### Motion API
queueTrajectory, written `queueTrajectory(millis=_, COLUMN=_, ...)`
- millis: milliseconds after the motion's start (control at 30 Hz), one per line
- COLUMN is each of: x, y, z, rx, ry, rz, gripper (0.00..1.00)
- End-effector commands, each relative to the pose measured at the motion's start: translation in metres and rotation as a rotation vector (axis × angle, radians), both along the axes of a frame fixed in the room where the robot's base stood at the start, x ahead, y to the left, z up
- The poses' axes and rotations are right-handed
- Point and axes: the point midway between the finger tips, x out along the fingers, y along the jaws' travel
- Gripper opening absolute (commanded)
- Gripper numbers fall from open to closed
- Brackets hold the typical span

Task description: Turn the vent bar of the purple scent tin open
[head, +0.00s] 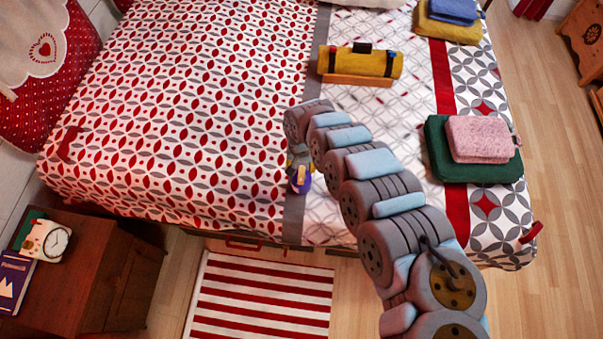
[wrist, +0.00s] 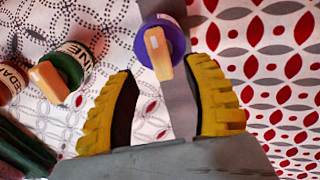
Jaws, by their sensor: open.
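The purple scent tin (wrist: 178,42) shows at the top middle of the wrist view, with its pale orange vent bar (wrist: 158,52) on top. The bar points down the picture, slightly tilted, and its near end reaches the tin's rim. In the head view the tin (head: 304,187) sits at the bed's grey stripe, just below my gripper (head: 296,158). In the wrist view my gripper (wrist: 162,72) is open, its yellow fingers either side of the bar's near end. Whether a finger touches the bar or tin cannot be told.
A green tin (wrist: 75,62) with an orange bar and another labelled tin (wrist: 8,72) stand left in the wrist view. In the head view, a yellow roll (head: 385,63) and folded cloths (head: 480,137) lie on the bed.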

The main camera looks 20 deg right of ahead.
Motion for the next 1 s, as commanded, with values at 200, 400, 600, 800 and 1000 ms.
queueTrajectory(millis=200, x=0.0, y=0.001, z=-0.027, rx=0.002, ry=0.001, rz=-0.001, gripper=0.5)
queueTrajectory(millis=400, x=-0.001, y=0.002, z=-0.043, rx=0.004, ry=0.003, rz=0.001, gripper=0.5)
queueTrajectory(millis=600, x=-0.001, y=0.0, z=-0.049, rx=0.0, ry=0.001, rz=0.0, gripper=0.5)
queueTrajectory(millis=800, x=-0.001, y=0.0, z=-0.05, rx=-0.001, ry=0.002, rz=0.0, gripper=0.5)
queueTrajectory(millis=1000, x=-0.001, y=0.0, z=-0.05, rx=0.0, ry=0.001, rz=0.0, gripper=0.22)
